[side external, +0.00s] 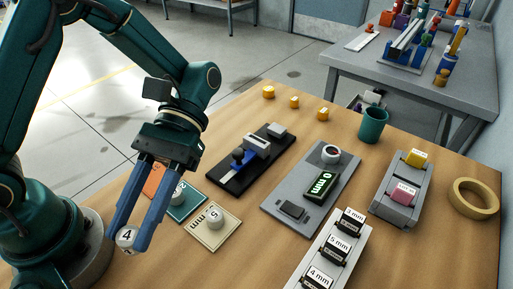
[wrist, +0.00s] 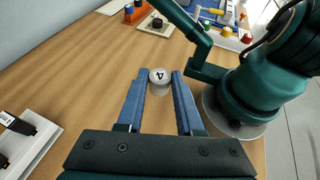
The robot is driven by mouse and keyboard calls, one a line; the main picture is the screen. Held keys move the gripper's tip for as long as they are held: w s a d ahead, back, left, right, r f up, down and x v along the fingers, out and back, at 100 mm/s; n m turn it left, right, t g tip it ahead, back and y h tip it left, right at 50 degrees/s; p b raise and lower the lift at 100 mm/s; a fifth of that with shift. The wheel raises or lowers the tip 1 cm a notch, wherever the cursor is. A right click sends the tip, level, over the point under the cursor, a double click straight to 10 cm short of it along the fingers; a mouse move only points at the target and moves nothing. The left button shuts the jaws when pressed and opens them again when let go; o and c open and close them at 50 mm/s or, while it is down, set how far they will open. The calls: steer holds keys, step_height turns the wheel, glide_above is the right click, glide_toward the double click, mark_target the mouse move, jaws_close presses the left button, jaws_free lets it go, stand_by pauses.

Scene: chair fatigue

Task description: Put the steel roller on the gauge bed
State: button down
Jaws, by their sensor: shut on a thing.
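My gripper (side external: 128,236) is at the lower left of the side view, low over the table's near edge. Its blue fingers are shut on a pale round roller (side external: 125,239) marked 4. In the wrist view the roller (wrist: 160,76) sits between the fingertips, its numbered end showing. Whether it touches the table I cannot tell. A grey plate (side external: 273,205) with a green-lit display, a dark pad and a round white-rimmed part lies right of centre. It looks like a gauge, but I cannot tell which part is the bed. My gripper is well to its left.
A beige tile (side external: 204,238) bears a roller marked 5; a teal tile (side external: 181,213) bears one marked 2. A black fixture (side external: 228,178) with a blue slider lies between my gripper and the grey plate. A labelled rack (side external: 319,268), green cup (side external: 372,125) and tape ring (side external: 459,197) stand right.

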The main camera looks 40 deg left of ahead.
steer(key=s+d+f, duration=0.2)
steer(key=s+d+f+n+h, duration=0.1)
steer(key=s+d+f, duration=0.1)
steer(key=s+f, duration=0.1)
steer(key=s+d+f+h, duration=0.1)
steer(key=s+d+f, duration=0.1)
steer(key=f, duration=0.1)
steer(key=shift+s+d+n+t, duration=0.15)
steer(key=shift+d+n+t, duration=0.2)
steer(key=shift+n+t, duration=0.05)
steer(key=shift+f, duration=1.95)
steer(key=shift+f, duration=0.15)
steer(key=c, duration=0.6)
jaws_free()
steer(key=shift+o, duration=0.2)
